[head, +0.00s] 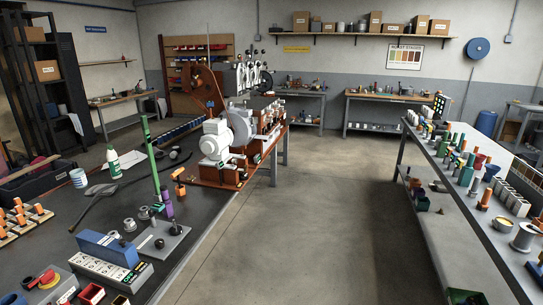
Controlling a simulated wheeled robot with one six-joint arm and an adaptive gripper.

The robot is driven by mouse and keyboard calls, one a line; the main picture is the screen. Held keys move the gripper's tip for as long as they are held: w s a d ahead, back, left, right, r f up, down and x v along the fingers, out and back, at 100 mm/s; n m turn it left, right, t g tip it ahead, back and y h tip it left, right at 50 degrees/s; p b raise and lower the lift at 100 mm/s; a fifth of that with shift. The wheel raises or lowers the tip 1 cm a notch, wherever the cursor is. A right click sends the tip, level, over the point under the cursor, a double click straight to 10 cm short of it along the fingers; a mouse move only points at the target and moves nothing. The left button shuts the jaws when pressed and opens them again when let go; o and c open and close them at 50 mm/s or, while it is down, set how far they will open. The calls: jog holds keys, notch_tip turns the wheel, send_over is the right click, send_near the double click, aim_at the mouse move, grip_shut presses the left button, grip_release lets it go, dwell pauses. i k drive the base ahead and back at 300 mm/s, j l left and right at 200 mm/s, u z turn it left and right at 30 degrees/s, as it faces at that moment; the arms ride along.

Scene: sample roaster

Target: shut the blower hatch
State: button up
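The sample roaster (240,150) stands on a reddish-brown base at the far end of the dark left-hand workbench. A pale, rounded motor or blower housing (214,140) sits on its near side. A brown disc-shaped part (203,88) rises above it at the back left. I cannot make out which part is the blower hatch, or whether a hatch stands open; the parts are too small and crowded at this distance. My gripper is not in this view.
The left bench (200,226) holds a green post (152,160), a white bottle (113,162), a dark hose and a blue block (107,248). A crowded bench (455,230) stands on the right. The grey floor (320,220) between them is clear.

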aim_at(264, 137)
jog(key=i+l+z, duration=0.2)
jog(key=i, duration=1.6)
jog(key=i+j, duration=0.15)
jog(key=i, duration=0.75)
jog(key=i+j, duration=0.1)
jog(key=i, duration=0.8)
jog(key=i+j+z, duration=0.1)
jog(key=i+z, duration=0.25)
jog(key=i, duration=2.85)
jog(key=i+l+u, duration=0.1)
jog(key=i+u, duration=0.2)
jog(key=i+l+u, duration=0.4)
jog(key=u, duration=0.4)
jog(key=l+u, duration=0.3)
jog(key=u, duration=0.15)
jog(key=l+u, duration=0.25)
jog(key=u, duration=0.25)
jog(key=l+u, duration=0.25)
jog(key=u, duration=0.2)
jog(key=l+u, duration=0.25)
jog(key=u, duration=0.25)
